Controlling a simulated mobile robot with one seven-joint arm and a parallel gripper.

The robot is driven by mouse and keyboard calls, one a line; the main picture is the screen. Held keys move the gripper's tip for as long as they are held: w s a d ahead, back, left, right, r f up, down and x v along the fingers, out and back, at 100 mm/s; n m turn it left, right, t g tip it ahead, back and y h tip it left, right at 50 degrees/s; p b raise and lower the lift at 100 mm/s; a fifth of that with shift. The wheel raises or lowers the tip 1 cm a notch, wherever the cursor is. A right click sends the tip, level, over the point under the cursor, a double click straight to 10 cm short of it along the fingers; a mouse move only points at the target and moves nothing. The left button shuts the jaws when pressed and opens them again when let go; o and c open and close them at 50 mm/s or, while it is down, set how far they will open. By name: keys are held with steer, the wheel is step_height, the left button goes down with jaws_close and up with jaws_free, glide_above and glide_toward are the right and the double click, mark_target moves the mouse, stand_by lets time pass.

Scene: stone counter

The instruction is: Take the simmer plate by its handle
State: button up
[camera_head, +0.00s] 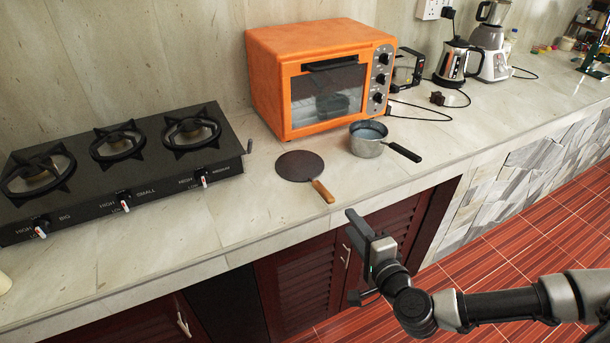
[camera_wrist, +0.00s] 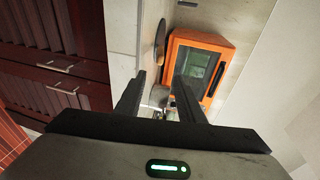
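The simmer plate (camera_head: 300,166) is a flat dark disc lying on the stone counter, left of the small pot and in front of the orange oven. Its wooden handle (camera_head: 323,191) points toward the counter's front edge. The plate also shows in the wrist view (camera_wrist: 160,38), seen at a steep angle near the top. My gripper (camera_head: 359,232) is in front of the counter edge, to the right of and nearer than the handle, apart from it. In the wrist view the two fingers (camera_wrist: 158,98) stand apart, with no object clearly held between them.
A small pot (camera_head: 367,142) with a black handle stands right of the plate. The orange oven (camera_head: 310,75) stands behind, also in the wrist view (camera_wrist: 212,45). A black gas stove (camera_head: 120,165) is at left. The counter's front strip (camera_head: 240,222) is clear.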

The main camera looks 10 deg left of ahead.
mark_target(328, 191)
steer(key=b+x, duration=1)
steer(key=b, duration=0.2)
steer(key=shift+w+a+f, duration=0.2)
steer(key=shift+w+a, duration=0.1)
steer(key=b+x, duration=0.1)
steer(key=x, duration=0.4)
steer(key=shift+w, duration=0.15)
steer(key=shift+r, duration=0.1)
jaws_close()
